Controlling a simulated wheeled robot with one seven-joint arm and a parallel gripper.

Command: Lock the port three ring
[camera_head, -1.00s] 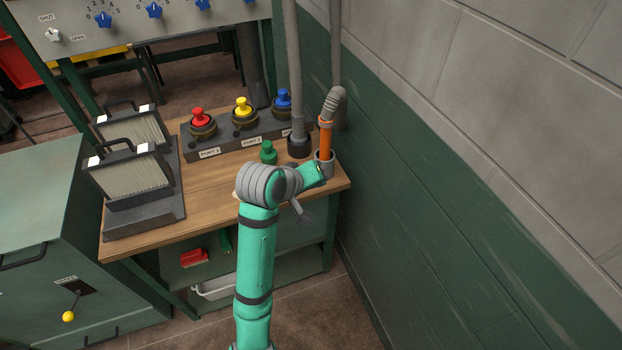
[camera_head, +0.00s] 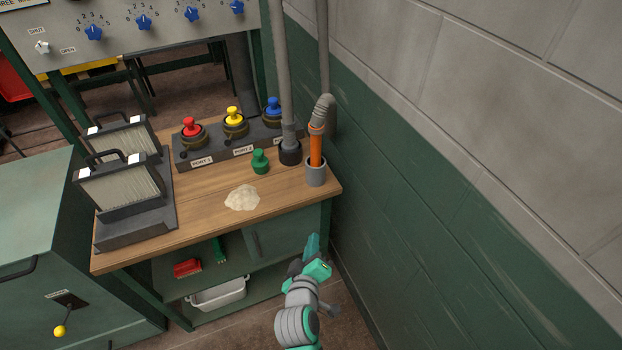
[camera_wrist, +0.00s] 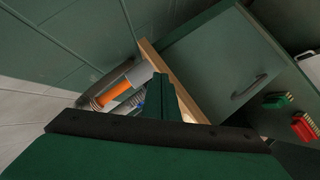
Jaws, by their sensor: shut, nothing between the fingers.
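The port block (camera_head: 225,148) stands at the back of the wooden bench, with red, yellow and blue plugs in a row. The port with the blue plug (camera_head: 273,104) is the rightmost, beside the grey hose; its label is mostly hidden. Its dark ring (camera_head: 272,119) shows only small around the plug base, and I cannot tell its lock state. My gripper (camera_head: 313,243) is shut and empty, in front of the bench's right front corner, away from the ports. In the wrist view its fingers (camera_wrist: 168,95) point towards the bench edge.
A green plug (camera_head: 260,161) and a pale powder pile (camera_head: 242,198) are on the bench top (camera_head: 205,220). An orange-tipped hose (camera_head: 316,148) stands in a grey holder (camera_head: 316,174) at right. Filter panels (camera_head: 120,185) stand at left. The green wall is close at right.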

